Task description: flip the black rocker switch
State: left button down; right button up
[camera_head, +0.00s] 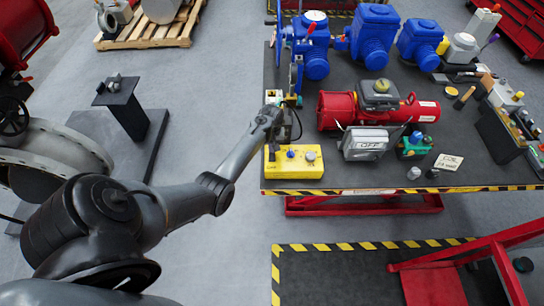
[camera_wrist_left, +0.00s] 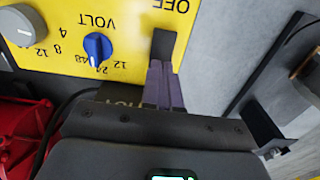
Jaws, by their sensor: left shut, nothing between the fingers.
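The yellow control box (camera_head: 308,172) sits at the near left corner of the table. In the left wrist view its yellow panel (camera_wrist_left: 125,18) shows upside down, with a blue VOLT knob (camera_wrist_left: 97,46), a grey knob (camera_wrist_left: 18,28) and the word OFF. A black piece (camera_wrist_left: 163,46), apparently the rocker switch, stands at the panel's edge below OFF. My left gripper (camera_wrist_left: 163,72) is shut and empty, its fingertips at or over this black piece; I cannot tell if they touch. In the head view the left gripper (camera_head: 273,143) is over the box's left end.
Right of the box stand a grey OFF switch box (camera_head: 366,143), a small green-blue valve (camera_head: 413,145) and a red actuator (camera_head: 345,108). Blue actuators (camera_head: 373,38) stand behind. The table's striped front edge (camera_head: 350,191) is close to the box.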

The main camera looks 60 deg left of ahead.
pick_arm(q)
jog(key=shift+f, duration=0.4)
jog(key=shift+f+b, duration=0.5)
jog(key=shift+b, duration=0.05)
jog(key=shift+r, duration=0.1)
notch_tip(320, 180, up, 7)
jog(key=p, duration=0.8)
dwell(0.4)
dwell(0.3)
